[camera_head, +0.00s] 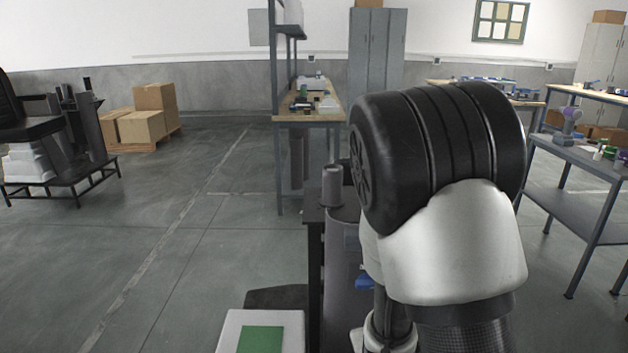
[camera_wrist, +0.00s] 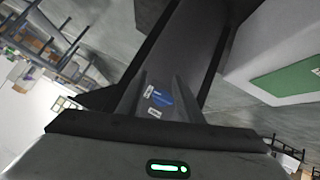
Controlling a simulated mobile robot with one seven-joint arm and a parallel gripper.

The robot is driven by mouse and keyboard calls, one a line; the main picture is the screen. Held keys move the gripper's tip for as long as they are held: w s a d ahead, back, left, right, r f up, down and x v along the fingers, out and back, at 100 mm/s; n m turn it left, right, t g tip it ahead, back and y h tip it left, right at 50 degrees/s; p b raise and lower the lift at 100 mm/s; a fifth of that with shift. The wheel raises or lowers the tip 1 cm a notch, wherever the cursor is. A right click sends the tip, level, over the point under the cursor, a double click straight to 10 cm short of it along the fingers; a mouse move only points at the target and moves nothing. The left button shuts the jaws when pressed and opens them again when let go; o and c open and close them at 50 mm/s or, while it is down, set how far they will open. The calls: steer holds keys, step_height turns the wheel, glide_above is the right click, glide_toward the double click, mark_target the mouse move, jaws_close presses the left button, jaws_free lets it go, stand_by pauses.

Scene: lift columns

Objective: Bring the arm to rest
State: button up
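My arm is bent and raised close in front of the head camera, on the right half of the head view. Its thick black joint (camera_head: 440,150) and white link (camera_head: 455,250) fill much of that side. Below the link, the arm runs down out of the picture. The wrist view is tilted and looks along a dark channel-shaped part with a blue label. A grey body with a lit green light crosses its bottom edge; I cannot tell which part it is.
A workbench (camera_head: 325,118) with a wooden top stands beyond the arm. A grey table (camera_head: 580,155) with small items stands at the right. Cardboard boxes (camera_head: 141,127) sit at the back left, near a dark seat-like machine (camera_head: 60,140). The floor (camera_head: 160,240) at the left is clear.

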steer(key=s+a+r+m+g+y, duration=0.1)
steer(key=s+a+r+y, duration=0.15)
steer(key=r, duration=0.45)
steer(key=s+a+r+m+g+y, duration=0.1)
steer(key=s+a+r, duration=0.15)
steer(key=r, duration=0.35)
steer(key=s+d+r+g, duration=0.1)
steer(key=s+d+r, duration=0.1)
steer(key=s+r, duration=0.45)
steer(key=s+d+r+g, duration=0.1)
steer(key=s+r, duration=0.2)
steer(key=s, duration=0.7)
step_height(320, 180, up, 24)
steer(key=p, duration=2.4)
steer(key=shift+s+r+h, duration=0.15)
steer(key=shift+s+h, duration=0.05)
steer(key=shift+h, duration=0.25)
